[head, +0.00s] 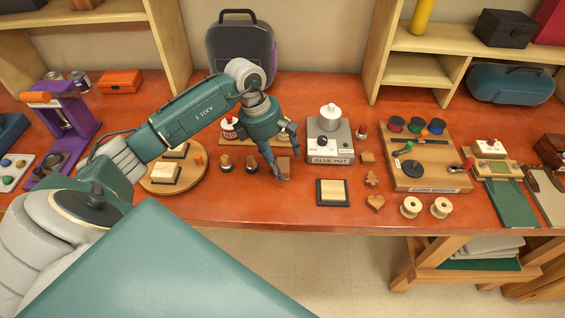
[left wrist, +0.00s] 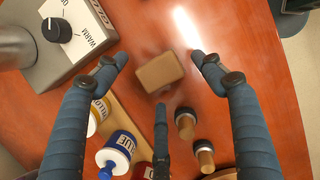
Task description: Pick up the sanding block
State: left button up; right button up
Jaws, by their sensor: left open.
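A plain brown block, which looks like the sanding block (head: 285,166), lies on the red-brown bench, partly hidden behind my left gripper (head: 283,160) in the head view. In the left wrist view the brown block (left wrist: 159,72) lies slightly tilted between the spread fingertips of my left gripper (left wrist: 160,62). The gripper is open, with a gap on both sides of the block, and points down over it. A third finger shows below the block in that view. My right gripper is not in view.
The glue pot (head: 330,145) stands right of the block. Glue bottles (left wrist: 121,148) and two dark-topped wooden pegs (head: 226,163) stand close by on the left. A cream-topped block on a dark base (head: 332,191) lies front right. The bench's front edge is near.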

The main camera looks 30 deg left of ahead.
aim_at(281, 164)
pick_arm(q)
jog(key=shift+w+d+f, duration=0.1)
jog(key=shift+d+f, duration=0.05)
jog(key=shift+f, duration=0.25)
jog(key=shift+w+f, duration=0.1)
jog(key=shift+f, duration=0.2)
jog(key=c, duration=1.4)
jog(key=shift+r, duration=0.1)
jog(key=shift+r, duration=0.4)
notch_tip(281, 164, up, 18)
jog(key=b, duration=0.4)
jog(key=shift+r, duration=0.55)
